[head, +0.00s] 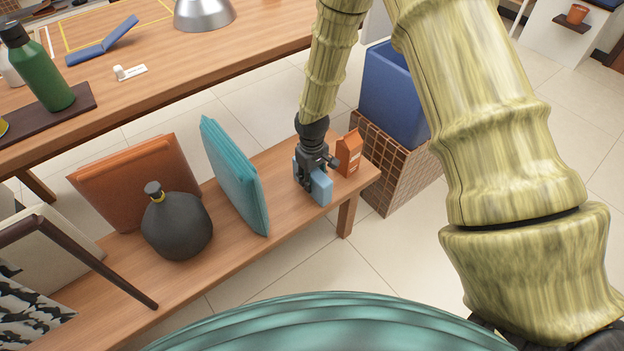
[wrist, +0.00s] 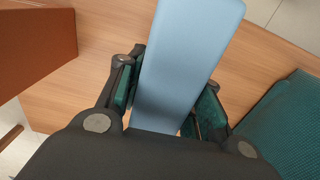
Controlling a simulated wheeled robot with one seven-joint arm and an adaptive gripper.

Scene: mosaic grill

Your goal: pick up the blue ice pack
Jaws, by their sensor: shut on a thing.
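The light blue ice pack (head: 320,187) is a small block at the right end of the wooden bench. My gripper (head: 312,172) points down over it, with a finger on each side. In the wrist view the ice pack (wrist: 188,60) lies between the two fingers of my gripper (wrist: 168,100), which are shut on it. Its near end is hidden by the gripper body. I cannot tell whether its underside touches the bench.
An orange carton (head: 348,154) stands close to the right of my gripper. A teal folded cushion (head: 235,175) stands to the left, then a dark round bottle (head: 177,226). A blue bin (head: 393,95) is behind the bench (head: 285,163) end. A wooden table (head: 130,85) is at upper left.

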